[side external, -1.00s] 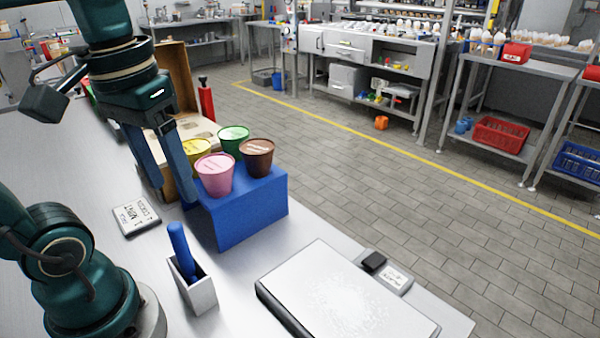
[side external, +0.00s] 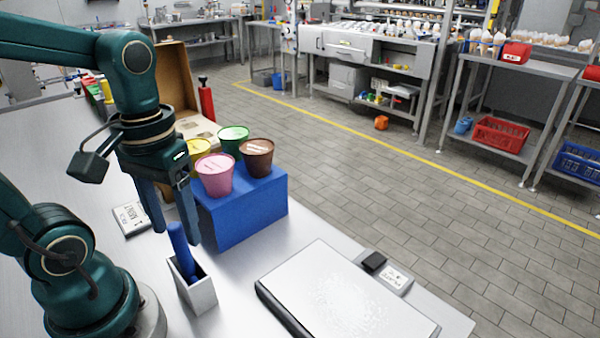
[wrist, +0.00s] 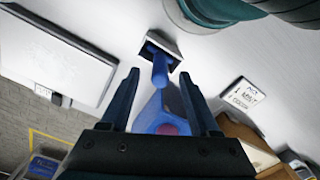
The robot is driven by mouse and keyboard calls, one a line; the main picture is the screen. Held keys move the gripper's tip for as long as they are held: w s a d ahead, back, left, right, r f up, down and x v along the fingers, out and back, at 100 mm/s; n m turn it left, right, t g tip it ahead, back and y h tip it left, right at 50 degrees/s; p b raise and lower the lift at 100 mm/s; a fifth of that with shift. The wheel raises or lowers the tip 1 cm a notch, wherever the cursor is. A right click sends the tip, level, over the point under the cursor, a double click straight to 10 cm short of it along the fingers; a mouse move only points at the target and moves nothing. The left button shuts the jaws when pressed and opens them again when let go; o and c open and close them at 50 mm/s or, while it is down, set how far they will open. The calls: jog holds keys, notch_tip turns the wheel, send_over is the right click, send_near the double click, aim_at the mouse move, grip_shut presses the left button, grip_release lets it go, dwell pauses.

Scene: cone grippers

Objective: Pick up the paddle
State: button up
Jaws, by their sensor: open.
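The paddle (side external: 183,251) has a blue handle and stands upright, slightly tilted, in a small light-grey holder (side external: 203,294). My gripper (side external: 177,236) is open and points down above it in the side view, its fingers spread on either side of the handle's top. In the wrist view the paddle's handle (wrist: 159,70) rises from the holder (wrist: 172,50), a little beyond the gap between the fingertips (wrist: 160,80). I cannot tell whether the handle top is between the fingers. The paddle's lower end is hidden inside the holder.
A blue block (side external: 250,213) with pink (side external: 215,180), yellow, green and brown cups stands close behind my gripper. A white flat plate (side external: 345,295) lies to the right. A label card (side external: 132,218) lies to the left. An open cardboard box (side external: 178,80) stands farther back.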

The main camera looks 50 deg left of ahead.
aim_at(186, 262)
jog(key=shift+f, duration=1.15)
grip_shut()
